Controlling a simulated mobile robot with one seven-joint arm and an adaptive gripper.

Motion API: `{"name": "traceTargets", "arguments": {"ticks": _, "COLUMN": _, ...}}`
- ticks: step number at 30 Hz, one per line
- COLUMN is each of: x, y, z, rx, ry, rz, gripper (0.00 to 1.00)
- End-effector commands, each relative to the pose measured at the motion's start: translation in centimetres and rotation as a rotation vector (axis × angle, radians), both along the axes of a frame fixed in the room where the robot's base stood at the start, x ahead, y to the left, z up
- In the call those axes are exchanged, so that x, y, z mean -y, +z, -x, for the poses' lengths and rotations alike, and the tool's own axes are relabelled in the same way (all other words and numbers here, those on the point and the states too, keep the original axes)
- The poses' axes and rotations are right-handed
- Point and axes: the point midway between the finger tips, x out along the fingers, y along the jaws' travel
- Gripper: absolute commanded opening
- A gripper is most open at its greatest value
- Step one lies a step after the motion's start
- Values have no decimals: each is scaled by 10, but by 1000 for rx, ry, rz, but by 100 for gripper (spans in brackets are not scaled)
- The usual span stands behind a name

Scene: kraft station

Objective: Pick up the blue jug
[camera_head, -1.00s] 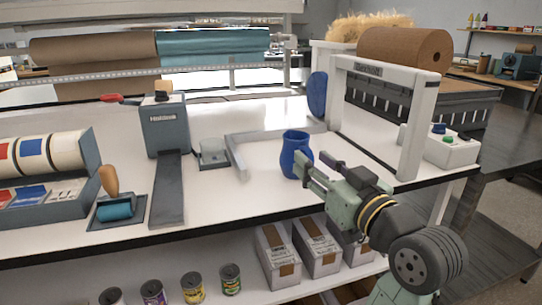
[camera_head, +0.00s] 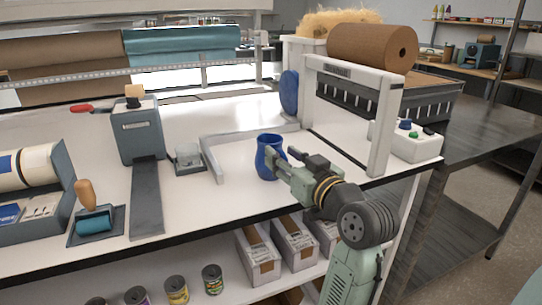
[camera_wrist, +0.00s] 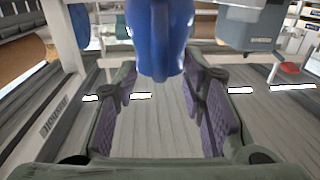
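The blue jug (camera_head: 265,161) stands upright on the white worktop, near its front edge. My gripper (camera_head: 283,158) is at the jug's right side, with its fingers reaching toward it and covering part of it. In the wrist view the jug (camera_wrist: 160,38) fills the top middle, with its handle side facing the camera. The two purple-padded fingers of my gripper (camera_wrist: 163,95) are spread apart, one on each side of the jug's near end. Whether a pad touches the jug is not clear.
A white frame (camera_head: 384,120) stands right of the jug on the worktop. A grey angled bracket (camera_head: 213,161) lies to its left, beside a small grey block (camera_head: 188,158). A blue oval object (camera_head: 289,94) stands behind. Boxes (camera_head: 258,254) and cans sit on the shelf below.

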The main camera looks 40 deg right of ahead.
Motion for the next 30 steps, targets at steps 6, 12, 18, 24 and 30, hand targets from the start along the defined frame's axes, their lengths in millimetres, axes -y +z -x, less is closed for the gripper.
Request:
{"name": "traceTargets", "arguments": {"ticks": 6, "x": 1, "y": -1, "z": -9, "rx": -1, "ry": -1, "rz": 0, "gripper": 38}}
{"name": "traceTargets", "arguments": {"ticks": 12, "x": 1, "y": -1, "z": -9, "rx": 0, "ry": -1, "rz": 0, "gripper": 32}}
{"name": "traceTargets", "arguments": {"ticks": 18, "x": 1, "y": -1, "z": -8, "rx": 0, "ry": -1, "rz": 0, "gripper": 18}}
{"name": "traceTargets", "arguments": {"ticks": 24, "x": 1, "y": -1, "z": -8, "rx": 0, "ry": -1, "rz": 0, "gripper": 5}}
{"name": "traceTargets", "arguments": {"ticks": 30, "x": 1, "y": -1, "z": -8, "rx": 0, "ry": -1, "rz": 0, "gripper": 0}}
